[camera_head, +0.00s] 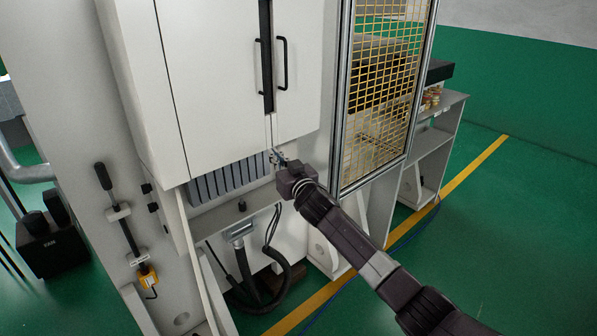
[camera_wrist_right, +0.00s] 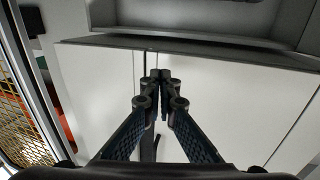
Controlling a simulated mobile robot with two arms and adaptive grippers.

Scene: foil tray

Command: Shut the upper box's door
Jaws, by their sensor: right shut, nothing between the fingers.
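The upper box (camera_head: 222,85) is a white cabinet with black bar handles (camera_head: 284,64) on its front, in the head view. A dark vertical strip (camera_head: 267,50) runs between its two front panels; I cannot tell whether this is an open gap. My right gripper (camera_head: 277,157) is at the lower edge of the box front, below the handles. In the right wrist view, its fingers (camera_wrist_right: 160,76) are shut and empty in front of the white door panels (camera_wrist_right: 230,100). Whether they touch a panel is unclear. My left gripper is not in view.
A yellow mesh guard (camera_head: 385,85) in a metal frame stands right of the box. Below the box are grey slats (camera_head: 228,182) and a black hose (camera_head: 280,275). Green floor (camera_head: 500,230) is free at the right.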

